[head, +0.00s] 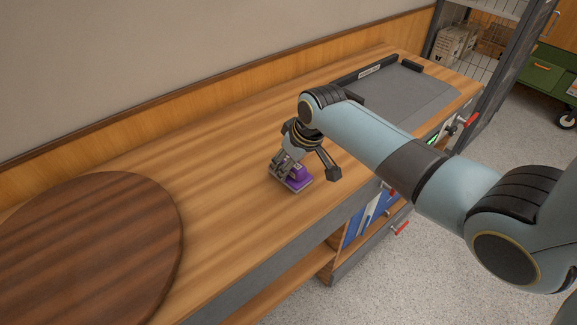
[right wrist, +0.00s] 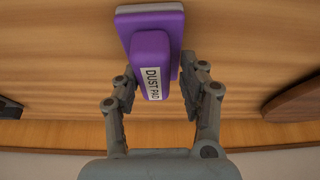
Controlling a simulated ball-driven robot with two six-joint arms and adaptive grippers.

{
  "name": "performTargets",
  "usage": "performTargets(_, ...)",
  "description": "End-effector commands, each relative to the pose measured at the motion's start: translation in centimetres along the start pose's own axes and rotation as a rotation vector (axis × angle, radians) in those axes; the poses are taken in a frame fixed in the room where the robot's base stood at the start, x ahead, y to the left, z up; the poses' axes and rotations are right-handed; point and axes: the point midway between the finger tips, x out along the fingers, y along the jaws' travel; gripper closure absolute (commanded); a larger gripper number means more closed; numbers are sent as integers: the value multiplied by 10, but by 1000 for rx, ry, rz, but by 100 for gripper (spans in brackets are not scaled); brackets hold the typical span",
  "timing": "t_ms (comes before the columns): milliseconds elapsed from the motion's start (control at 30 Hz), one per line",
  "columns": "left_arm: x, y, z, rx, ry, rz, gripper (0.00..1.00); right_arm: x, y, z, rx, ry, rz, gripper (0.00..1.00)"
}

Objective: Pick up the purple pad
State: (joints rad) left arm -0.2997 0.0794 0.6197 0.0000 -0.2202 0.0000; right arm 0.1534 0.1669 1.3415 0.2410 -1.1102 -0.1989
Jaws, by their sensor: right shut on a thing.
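The purple pad (head: 298,174) lies on the wooden counter below my right gripper (head: 291,176) in the head view. In the right wrist view the purple pad (right wrist: 152,50) has a raised grip with a white label reading "DUST PAD" and a pale underside edge. The fingers of my right gripper (right wrist: 155,85) stand on both sides of the pad's grip and are shut on it. The pad appears to be on or just above the counter; I cannot tell which. My left gripper is not in view.
The wooden counter (head: 225,190) is clear around the pad. A round dark wooden board (head: 90,250) lies at the left. A grey mat (head: 405,98) with a black edge bar is at the far right end. A wall runs along the back.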

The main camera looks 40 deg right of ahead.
Motion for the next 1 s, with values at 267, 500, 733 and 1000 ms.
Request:
performTargets(267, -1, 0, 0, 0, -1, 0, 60, -30, 1, -14, -1, 5, 2, 92)
performTargets(500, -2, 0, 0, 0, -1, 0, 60, -76, 26, 12, -4, 0, 6, 92)
performTargets(733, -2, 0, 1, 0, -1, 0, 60, -118, 49, 39, -6, -1, 5, 92)
performTargets(1000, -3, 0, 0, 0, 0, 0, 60, -138, 59, 51, -1, 0, 0, 92)
